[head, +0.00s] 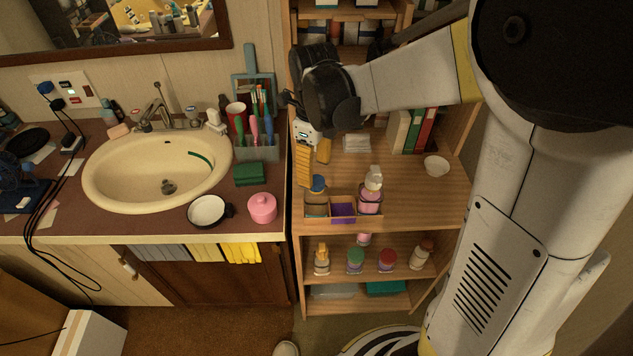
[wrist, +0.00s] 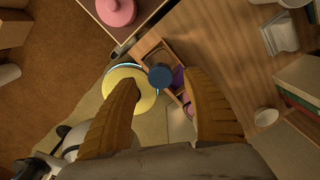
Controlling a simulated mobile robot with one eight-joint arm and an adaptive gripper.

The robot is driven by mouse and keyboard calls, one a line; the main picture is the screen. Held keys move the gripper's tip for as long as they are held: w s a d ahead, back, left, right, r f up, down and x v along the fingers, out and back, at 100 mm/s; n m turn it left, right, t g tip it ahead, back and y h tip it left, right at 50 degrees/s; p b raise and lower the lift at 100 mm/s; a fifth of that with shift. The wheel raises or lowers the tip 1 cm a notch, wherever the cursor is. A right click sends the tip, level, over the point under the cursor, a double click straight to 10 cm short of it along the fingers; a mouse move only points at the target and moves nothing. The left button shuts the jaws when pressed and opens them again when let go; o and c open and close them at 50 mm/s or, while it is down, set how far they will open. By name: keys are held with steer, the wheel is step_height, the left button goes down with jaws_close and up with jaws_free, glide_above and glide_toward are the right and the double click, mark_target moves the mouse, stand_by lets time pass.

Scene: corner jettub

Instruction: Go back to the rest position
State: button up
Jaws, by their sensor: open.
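My gripper (head: 313,168) hangs at the left side of the wooden shelf unit (head: 420,195), with its orange fingers pointing down. In the wrist view my gripper (wrist: 160,84) shows its two ribbed fingers spread apart with nothing held between them. A bottle with a blue cap (head: 317,197) stands in a small tray just below the fingers. Its blue cap (wrist: 160,77) shows between the fingertips in the wrist view, and it looks apart from them. A purple item (head: 343,211) and a pink bottle with a pale cap (head: 372,192) are in the same tray.
A counter with a sink (head: 160,172) stands to the left, holding a pink jar (head: 262,208), a dark-handled white bowl (head: 207,211) and a brush holder (head: 256,150). A white bowl (head: 436,166) sits on the shelf's right. Several bottles stand on the lower shelf.

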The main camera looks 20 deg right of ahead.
step_height(320, 180, up, 8)
steer(key=s+n+t, duration=0.3)
steer(key=s+n, duration=0.3)
steer(key=n, duration=0.7)
steer(key=s+n+t, duration=0.4)
steer(key=s+n, duration=0.3)
steer(key=n, duration=0.7)
steer(key=shift+d+n, duration=0.15)
steer(key=shift+n, duration=0.15)
steer(key=shift+s+r, duration=0.1)
